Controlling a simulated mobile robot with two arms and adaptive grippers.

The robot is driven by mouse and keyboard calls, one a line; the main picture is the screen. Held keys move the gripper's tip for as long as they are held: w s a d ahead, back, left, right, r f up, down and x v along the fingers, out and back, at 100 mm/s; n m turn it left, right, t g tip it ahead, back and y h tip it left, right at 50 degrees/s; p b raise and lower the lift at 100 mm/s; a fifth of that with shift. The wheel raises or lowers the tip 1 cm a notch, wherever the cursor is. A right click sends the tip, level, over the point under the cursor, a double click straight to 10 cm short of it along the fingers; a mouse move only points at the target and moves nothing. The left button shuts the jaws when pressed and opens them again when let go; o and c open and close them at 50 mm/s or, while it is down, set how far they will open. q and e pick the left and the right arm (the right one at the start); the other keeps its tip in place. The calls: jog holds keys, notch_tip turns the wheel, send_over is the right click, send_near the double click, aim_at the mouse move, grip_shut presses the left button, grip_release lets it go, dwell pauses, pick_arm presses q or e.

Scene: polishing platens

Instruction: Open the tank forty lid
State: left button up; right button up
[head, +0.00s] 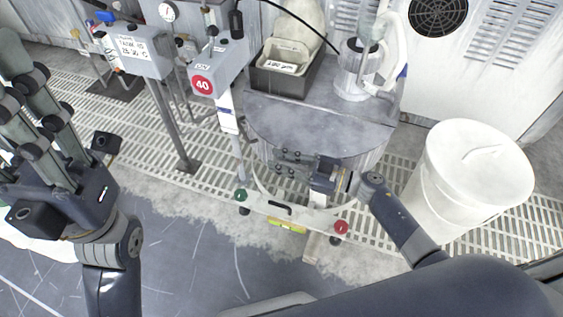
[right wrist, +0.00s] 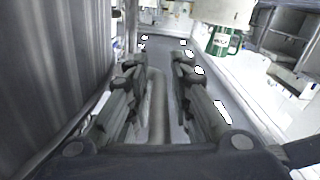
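The tank marked by a red 40 sign (head: 203,85) has a grey, flat, rounded lid (head: 310,118). The lid lies level and closed, with a straight seam toward its back. My right gripper (head: 279,162) is at the front of the tank, just below the lid's front rim. Its two fingers are apart in the right wrist view (right wrist: 160,80). A grey bar (right wrist: 158,110) shows between them there, and I cannot tell whether they touch it. The ribbed tank wall (right wrist: 50,70) is close on the left in that view. My left gripper (head: 30,105) is open and empty at the far left.
A black bin (head: 289,78) and a white pump-like fitting (head: 352,80) stand behind the lid. A white barrel (head: 470,185) stands right. A low bar with a green button (head: 240,194) and a red button (head: 341,227) crosses the front. Grey control boxes (head: 138,52) stand left.

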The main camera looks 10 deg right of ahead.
grip_shut()
jog(key=shift+r, duration=0.1)
